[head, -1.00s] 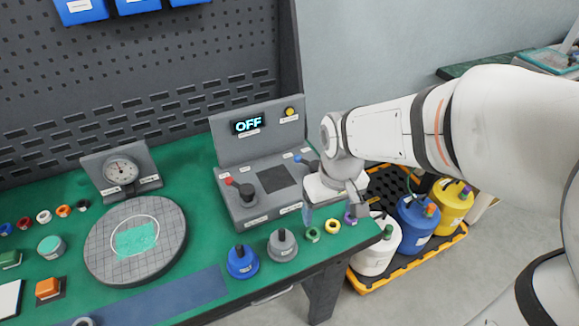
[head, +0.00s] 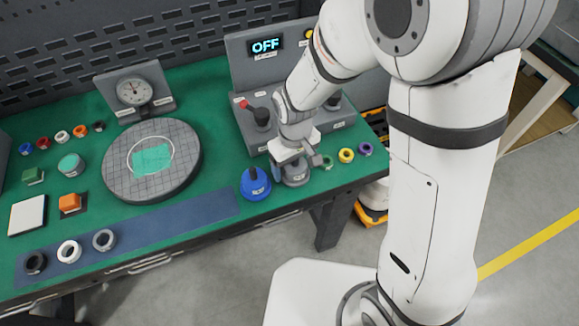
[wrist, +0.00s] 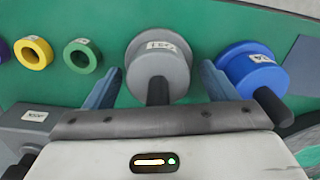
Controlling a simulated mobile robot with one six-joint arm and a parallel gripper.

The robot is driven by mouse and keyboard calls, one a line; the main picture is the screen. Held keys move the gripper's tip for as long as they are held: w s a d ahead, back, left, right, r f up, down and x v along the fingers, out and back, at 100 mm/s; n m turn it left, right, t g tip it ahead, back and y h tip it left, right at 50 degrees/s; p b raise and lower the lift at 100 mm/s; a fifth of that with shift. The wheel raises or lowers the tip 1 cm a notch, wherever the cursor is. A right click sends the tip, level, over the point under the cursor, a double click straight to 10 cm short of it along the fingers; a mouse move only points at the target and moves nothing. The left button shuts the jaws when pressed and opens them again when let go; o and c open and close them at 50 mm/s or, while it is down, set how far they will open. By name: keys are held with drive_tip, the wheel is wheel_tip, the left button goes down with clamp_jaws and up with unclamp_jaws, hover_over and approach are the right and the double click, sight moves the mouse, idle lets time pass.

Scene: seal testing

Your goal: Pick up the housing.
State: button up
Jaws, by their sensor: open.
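A grey round housing (head: 296,175) with a label and a dark post stands on the green bench near its front edge. A blue one (head: 255,184) of like shape stands just left of it. My gripper (head: 288,157) is over the grey housing and partly hides it in the head view. In the wrist view the grey housing (wrist: 160,58) sits between the two open fingers of my gripper (wrist: 161,75), with gaps on both sides. The blue one (wrist: 248,68) is outside, close to the right finger. Whether the fingers reach down to the grey body is hard to tell.
Green, yellow and purple rings (head: 346,155) lie right of the grey housing. A grey control box (head: 255,135) with an OFF display stands behind. A round gridded plate (head: 150,175) and a blue strip (head: 190,217) lie to the left.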

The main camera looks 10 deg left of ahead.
drive_tip(key=shift+f, duration=0.25)
drive_tip(key=shift+c, duration=0.5)
drive_tip(key=c, duration=1.1)
